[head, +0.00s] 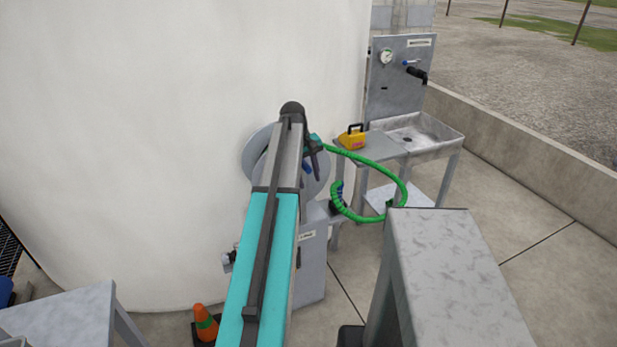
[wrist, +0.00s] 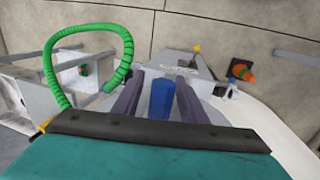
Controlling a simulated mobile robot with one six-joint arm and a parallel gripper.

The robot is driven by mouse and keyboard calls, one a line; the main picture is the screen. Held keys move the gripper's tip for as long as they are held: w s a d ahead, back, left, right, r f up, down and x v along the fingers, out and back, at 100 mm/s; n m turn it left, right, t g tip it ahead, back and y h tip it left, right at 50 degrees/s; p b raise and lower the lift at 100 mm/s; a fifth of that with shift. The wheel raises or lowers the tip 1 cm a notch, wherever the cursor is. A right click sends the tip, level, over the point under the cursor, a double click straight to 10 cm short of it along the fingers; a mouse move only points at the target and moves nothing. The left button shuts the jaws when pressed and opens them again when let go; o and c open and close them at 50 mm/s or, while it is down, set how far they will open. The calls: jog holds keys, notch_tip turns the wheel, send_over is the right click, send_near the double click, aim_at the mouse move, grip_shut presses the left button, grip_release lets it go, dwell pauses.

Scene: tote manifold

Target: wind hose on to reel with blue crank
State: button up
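The grey reel (head: 256,146) stands against the white tank wall, partly hidden behind my arm. The blue crank handle (head: 307,168) shows small beside my gripper (head: 316,160) in the head view. In the wrist view the blue crank (wrist: 163,98) lies between the two dark fingers of my gripper (wrist: 162,84), with narrow gaps at both sides, so the gripper looks open around it. The green hose (head: 400,182) hangs in a loose loop to the right of the reel; it also shows in the wrist view (wrist: 88,32). The hose's attachment to the reel is hidden.
A yellow container (head: 352,139) stands on a grey table beside a metal sink (head: 420,133) and gauge panel (head: 397,75). An orange cone (head: 205,322) stands at lower left. A low wall (head: 540,130) runs behind at right.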

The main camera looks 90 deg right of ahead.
jog(key=shift+r, duration=0.1)
jog(key=b+v, duration=0.2)
jog(key=v, duration=1.1)
jog(key=shift+r, duration=0.3)
jog(key=shift+a, duration=0.1)
